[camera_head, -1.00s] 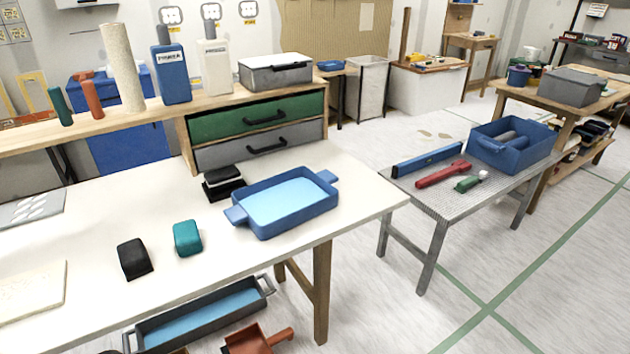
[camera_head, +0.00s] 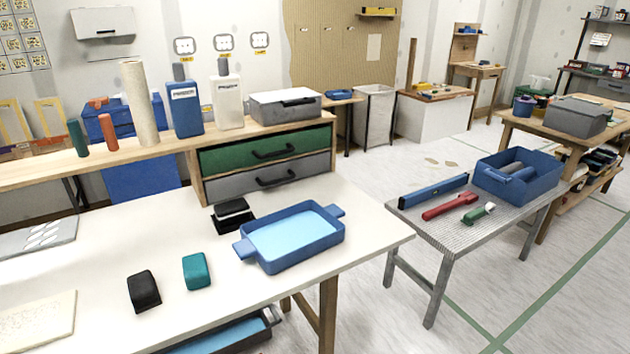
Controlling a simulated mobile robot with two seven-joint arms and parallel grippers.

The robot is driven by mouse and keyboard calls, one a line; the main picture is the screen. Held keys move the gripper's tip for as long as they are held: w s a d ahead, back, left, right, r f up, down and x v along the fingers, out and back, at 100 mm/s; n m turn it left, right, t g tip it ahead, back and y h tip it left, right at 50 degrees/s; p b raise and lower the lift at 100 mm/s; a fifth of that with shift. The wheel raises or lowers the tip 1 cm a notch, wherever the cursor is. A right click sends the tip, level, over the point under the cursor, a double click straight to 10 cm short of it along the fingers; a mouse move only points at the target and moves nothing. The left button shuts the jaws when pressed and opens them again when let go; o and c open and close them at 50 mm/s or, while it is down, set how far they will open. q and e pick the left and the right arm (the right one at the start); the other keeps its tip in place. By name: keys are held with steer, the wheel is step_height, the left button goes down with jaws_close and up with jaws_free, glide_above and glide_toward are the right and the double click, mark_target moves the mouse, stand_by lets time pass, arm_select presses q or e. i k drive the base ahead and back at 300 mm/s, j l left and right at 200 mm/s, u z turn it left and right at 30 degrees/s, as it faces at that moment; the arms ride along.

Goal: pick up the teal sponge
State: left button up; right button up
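The teal sponge (camera_head: 197,271) is a small rounded block lying on the white table (camera_head: 110,262), near its front edge. A black block (camera_head: 144,291) of similar size lies just to its left, a small gap apart. The blue tray (camera_head: 291,238) with light blue inside stands to its right, also apart. Nothing covers the sponge. Neither of my grippers shows in the head view.
A black and white block stack (camera_head: 232,214) lies behind the sponge. A drawer unit (camera_head: 265,159) and a shelf with bottles (camera_head: 185,104) stand at the back. A grey side table (camera_head: 435,228) holds tools and a blue bin (camera_head: 517,177). Bare tabletop surrounds the sponge.

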mark_target(196, 273)
steer(key=i+l, duration=0.15)
steer(key=i, duration=0.25)
steer(key=i+l+u, duration=0.1)
steer(key=u, duration=0.9)
